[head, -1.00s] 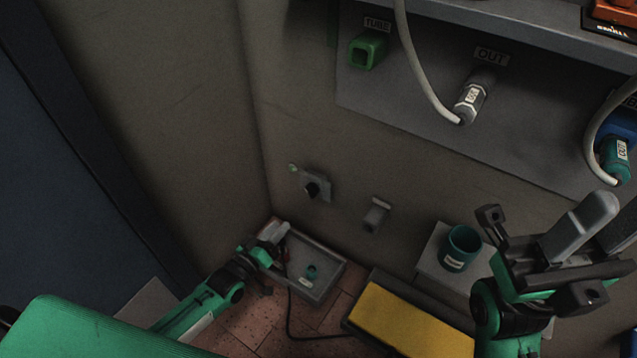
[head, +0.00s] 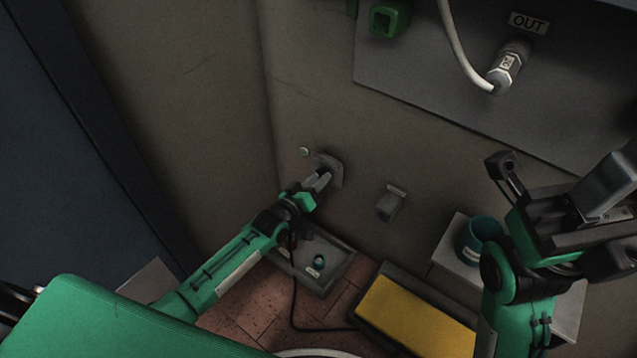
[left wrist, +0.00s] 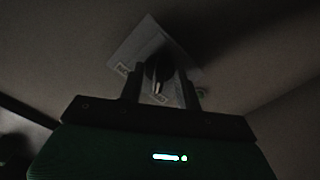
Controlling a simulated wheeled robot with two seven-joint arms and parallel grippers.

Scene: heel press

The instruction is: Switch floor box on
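A grey wall plate (head: 332,168) with a dark rotary knob is low on the wall near the corner; my left gripper mostly covers the knob in the head view. In the left wrist view the plate (left wrist: 126,50) appears tilted, with small labels, and the dark knob (left wrist: 158,70) has a pale pointer mark. My left gripper (head: 322,180) is at the plate; its fingers (left wrist: 162,88) stand apart on either side of the knob. Contact with the knob is unclear. My right gripper (head: 618,180) is raised at the right, partly cut off; its opening is unclear.
A grey floor tray (head: 340,262) holds a small teal part. A yellow-topped pedal (head: 415,318) lies beside it, with a dark cable. A teal cup (head: 480,240) stands on a grey block. A small grey wall fitting (head: 391,202) is right of the plate. A panel with a white cable juts above.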

